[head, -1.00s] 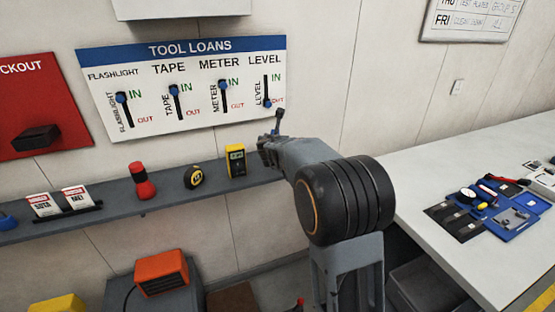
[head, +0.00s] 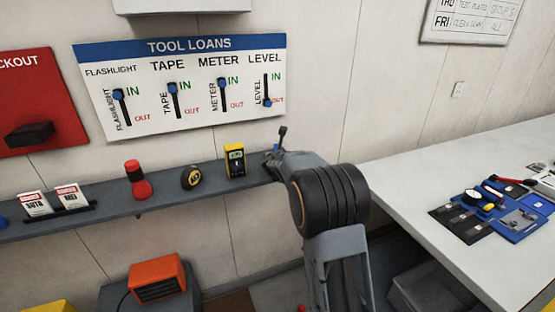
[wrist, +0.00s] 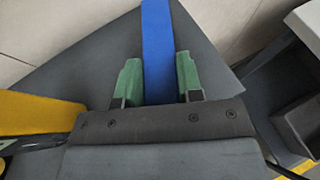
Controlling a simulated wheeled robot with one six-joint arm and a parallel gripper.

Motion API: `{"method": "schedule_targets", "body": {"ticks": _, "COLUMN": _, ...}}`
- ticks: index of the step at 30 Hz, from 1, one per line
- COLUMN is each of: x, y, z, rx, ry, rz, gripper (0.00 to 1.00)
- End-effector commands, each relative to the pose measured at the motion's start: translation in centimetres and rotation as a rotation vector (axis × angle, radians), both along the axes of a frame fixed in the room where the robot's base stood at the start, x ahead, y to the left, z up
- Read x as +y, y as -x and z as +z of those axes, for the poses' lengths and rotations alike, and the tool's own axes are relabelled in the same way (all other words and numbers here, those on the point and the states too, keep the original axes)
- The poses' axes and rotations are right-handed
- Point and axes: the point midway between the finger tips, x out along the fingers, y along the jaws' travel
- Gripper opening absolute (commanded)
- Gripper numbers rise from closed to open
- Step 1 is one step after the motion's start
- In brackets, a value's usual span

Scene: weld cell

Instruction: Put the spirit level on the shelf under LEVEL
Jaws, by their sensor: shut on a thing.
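The spirit level is a blue bar (wrist: 157,35) between the green fingertips of my gripper (wrist: 158,80) in the wrist view. My gripper is shut on it. In the head view my gripper (head: 273,158) is at the right end of the grey shelf (head: 110,213), right of the yellow meter (head: 235,161). A thin dark piece (head: 282,136) stands up there, probably the level's end. The LEVEL label (head: 265,59) is on the wall board above. Its blue slider (head: 267,103) is down at OUT. I cannot tell whether the level touches the shelf.
A tape measure (head: 191,177) and a red flashlight (head: 138,180) stand on the shelf left of the meter. The meter's yellow side (wrist: 35,112) is close on the left in the wrist view. A white workbench (head: 410,185) is to the right. An orange heater (head: 158,278) is below.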

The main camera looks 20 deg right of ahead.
Motion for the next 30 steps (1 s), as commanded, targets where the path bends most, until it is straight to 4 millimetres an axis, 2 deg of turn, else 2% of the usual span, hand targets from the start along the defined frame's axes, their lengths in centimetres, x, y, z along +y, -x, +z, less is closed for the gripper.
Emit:
{"method": "schedule_targets", "body": {"ticks": 8, "x": 0.0, "y": 0.0, "z": -0.3, "rx": -0.001, "ry": 0.0, "rz": 0.0, "gripper": 0.06}}
{"method": "schedule_targets", "body": {"ticks": 9, "x": 0.0, "y": 0.0, "z": -0.3, "rx": 0.0, "ry": -0.001, "rz": 0.0, "gripper": 0.36}}
{"method": "schedule_targets", "body": {"ticks": 16, "x": 0.0, "y": 0.0, "z": -0.2, "rx": 0.0, "ry": -0.001, "rz": 0.0, "gripper": 0.58}}
{"method": "schedule_targets", "body": {"ticks": 26, "x": 0.0, "y": 0.0, "z": 0.2, "rx": 0.0, "ry": 0.0, "rz": 0.0, "gripper": 0.59}}
{"method": "schedule_targets", "body": {"ticks": 30, "x": 0.6, "y": 1.4, "z": 0.8, "rx": -0.003, "ry": -0.001, "rz": 0.0, "gripper": 0.59}}
